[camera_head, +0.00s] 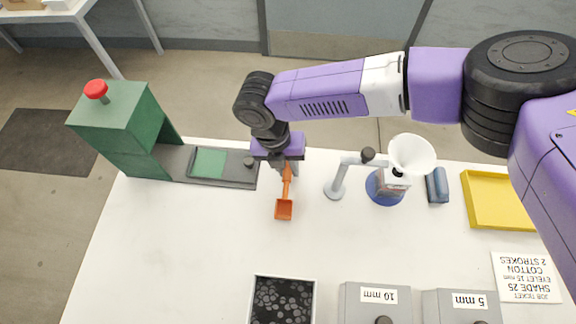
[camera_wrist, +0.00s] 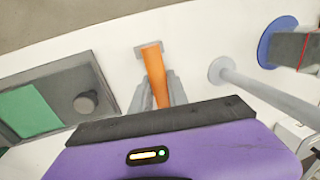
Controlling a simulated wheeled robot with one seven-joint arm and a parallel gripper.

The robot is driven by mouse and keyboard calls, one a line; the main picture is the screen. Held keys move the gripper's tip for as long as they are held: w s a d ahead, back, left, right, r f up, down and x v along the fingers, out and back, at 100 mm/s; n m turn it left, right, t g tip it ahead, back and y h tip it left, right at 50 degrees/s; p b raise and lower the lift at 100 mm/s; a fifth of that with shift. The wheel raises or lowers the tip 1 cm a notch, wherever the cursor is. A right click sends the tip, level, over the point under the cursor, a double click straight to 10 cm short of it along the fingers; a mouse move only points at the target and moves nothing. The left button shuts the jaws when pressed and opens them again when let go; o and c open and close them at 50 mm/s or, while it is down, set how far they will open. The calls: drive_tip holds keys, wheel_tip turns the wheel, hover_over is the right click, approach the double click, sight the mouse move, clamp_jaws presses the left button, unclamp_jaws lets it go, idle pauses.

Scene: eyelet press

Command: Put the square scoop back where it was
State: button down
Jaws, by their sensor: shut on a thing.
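The orange square scoop (camera_head: 284,208) is in my gripper (camera_head: 287,172), its square bowl pointing toward the front of the table. My gripper is shut on the scoop's handle, just right of the green press base. In the wrist view the orange handle (camera_wrist: 156,78) runs up between the grey fingers of my gripper (camera_wrist: 159,90). The bowl is hidden there. I cannot tell whether the scoop touches the table.
A green press (camera_head: 125,130) with a red knob stands at the left. A black-filled box (camera_head: 314,292), grey boxes (camera_head: 376,293) and a yellow tray (camera_head: 497,224) also stand here.

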drive_tip(key=shift+f, duration=0.25)
drive_tip(key=shift+f, duration=0.15)
drive_tip(key=c, duration=1.3)
unclamp_jaws()
drive_tip(key=r, duration=0.4)
drive_tip(key=a+r+b, duration=0.1)
drive_tip(key=r, duration=0.3)
drive_tip(key=a+r+b, duration=0.1)
drive_tip(key=r, duration=0.3)
drive_tip(key=shift+a, duration=0.2)
